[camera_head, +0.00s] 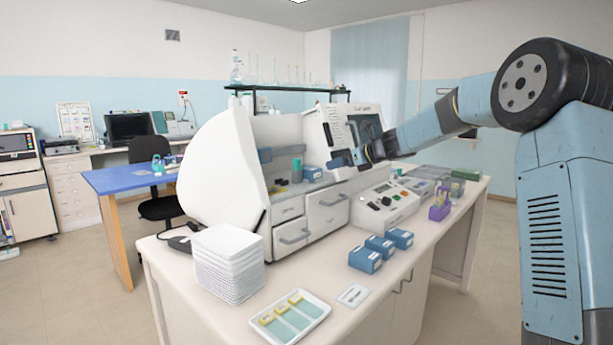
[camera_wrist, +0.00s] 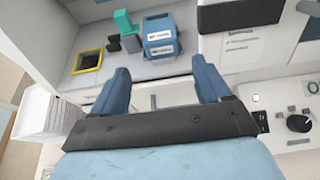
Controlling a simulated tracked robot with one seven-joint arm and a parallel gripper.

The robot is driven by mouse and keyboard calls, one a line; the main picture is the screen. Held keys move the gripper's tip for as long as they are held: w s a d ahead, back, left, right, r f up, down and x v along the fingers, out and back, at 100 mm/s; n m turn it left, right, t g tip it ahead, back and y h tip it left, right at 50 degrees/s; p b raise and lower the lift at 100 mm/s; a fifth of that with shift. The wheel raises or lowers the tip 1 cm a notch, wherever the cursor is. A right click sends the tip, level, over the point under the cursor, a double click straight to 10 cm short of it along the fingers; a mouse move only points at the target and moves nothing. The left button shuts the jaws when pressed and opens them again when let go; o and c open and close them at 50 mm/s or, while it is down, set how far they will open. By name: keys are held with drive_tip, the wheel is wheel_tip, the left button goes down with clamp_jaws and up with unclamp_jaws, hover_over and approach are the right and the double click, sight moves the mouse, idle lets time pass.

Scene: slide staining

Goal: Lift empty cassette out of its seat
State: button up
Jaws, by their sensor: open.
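A blue box-shaped cassette (camera_wrist: 159,38) with white labels stands inside the white staining machine (camera_head: 330,210). It also shows in the head view (camera_head: 311,174), in the machine's open bay. I cannot see whether it is empty, and its seat is hidden beneath it. My gripper (camera_wrist: 160,66) is open, with its two blue fingers pointing toward the cassette and apart from it. Nothing is between the fingers. In the head view my gripper (camera_head: 338,161) is in front of the machine, to the right of the cassette.
A green part (camera_wrist: 123,23) and a yellow-rimmed dark opening (camera_wrist: 89,60) are left of the cassette. The machine's raised white cover (camera_head: 215,160) is at left. Blue boxes (camera_head: 365,260), a white stack (camera_head: 229,265) and a slide tray (camera_head: 293,338) are on the bench.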

sight(317, 169)
drive_tip(key=x, duration=1)
drive_tip(key=shift+w+f, duration=0.1)
drive_tip(key=shift+w, duration=0.05)
drive_tip(key=c, duration=0.9)
drive_tip(key=shift+c, duration=0.3)
